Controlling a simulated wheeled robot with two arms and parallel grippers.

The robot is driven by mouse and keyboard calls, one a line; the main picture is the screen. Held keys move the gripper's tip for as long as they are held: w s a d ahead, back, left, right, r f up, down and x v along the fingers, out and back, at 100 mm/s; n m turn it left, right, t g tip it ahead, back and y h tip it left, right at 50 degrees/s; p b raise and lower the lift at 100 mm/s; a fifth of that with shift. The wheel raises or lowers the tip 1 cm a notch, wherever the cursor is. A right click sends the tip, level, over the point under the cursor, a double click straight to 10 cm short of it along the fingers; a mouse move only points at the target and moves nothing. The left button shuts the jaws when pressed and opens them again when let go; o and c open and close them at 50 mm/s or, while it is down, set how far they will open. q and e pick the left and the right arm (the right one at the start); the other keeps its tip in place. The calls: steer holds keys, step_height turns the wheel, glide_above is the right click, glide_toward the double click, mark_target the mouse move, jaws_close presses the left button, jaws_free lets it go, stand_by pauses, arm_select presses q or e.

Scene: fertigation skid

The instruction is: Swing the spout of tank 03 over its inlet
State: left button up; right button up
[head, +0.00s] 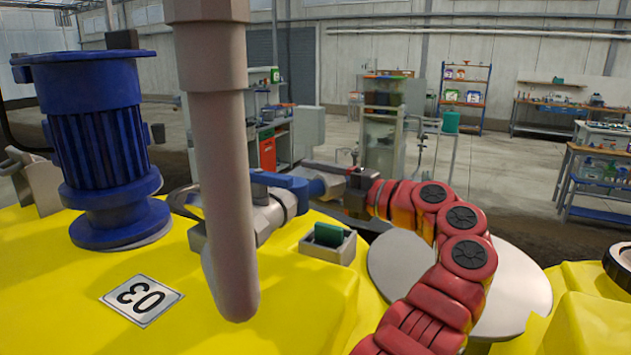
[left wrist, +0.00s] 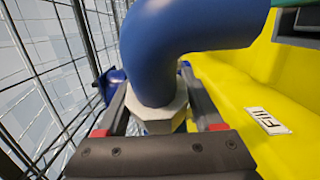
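The spout of tank 03 (head: 280,182) is a blue bent pipe with a grey hex collar, above the yellow tank top (head: 290,300) behind a thick grey pipe. In the left wrist view the blue spout (left wrist: 170,45) rises from the collar and bends right. My left gripper (head: 320,178) reaches it from the right on a red arm. Its two dark fingers (left wrist: 156,105) lie close along both sides of the collar, with no clear gap. I cannot make out the inlet for certain. A "Fill" label (left wrist: 268,121) lies on the yellow surface. My right gripper is not in view.
The thick grey pipe (head: 215,130) stands in front, blocking part of the view. A blue motor (head: 100,140) and a "03" plate (head: 141,300) are at the left. A small box (head: 345,250) holds a green block. Wire mesh (left wrist: 45,80) runs close left of my left wrist.

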mark_target(343, 185)
arm_select(q)
steer(key=shift+o, duration=1.3)
steer(key=shift+d, duration=0.1)
steer(key=shift+s+d, duration=0.15)
steer(key=shift+d, duration=0.1)
steer(key=v, duration=0.4)
steer(key=shift+s+d+r, duration=0.1)
steer(key=shift+s+d, duration=0.05)
steer(key=shift+s+d+r+p, duration=0.25)
steer(key=shift+d+p, duration=0.2)
steer(key=shift+p, duration=0.35)
steer(key=shift+s+d+f+p, duration=0.2)
steer(key=shift+s+d+p, duration=0.15)
steer(key=shift+d+p, duration=0.15)
steer(key=shift+f, duration=0.15)
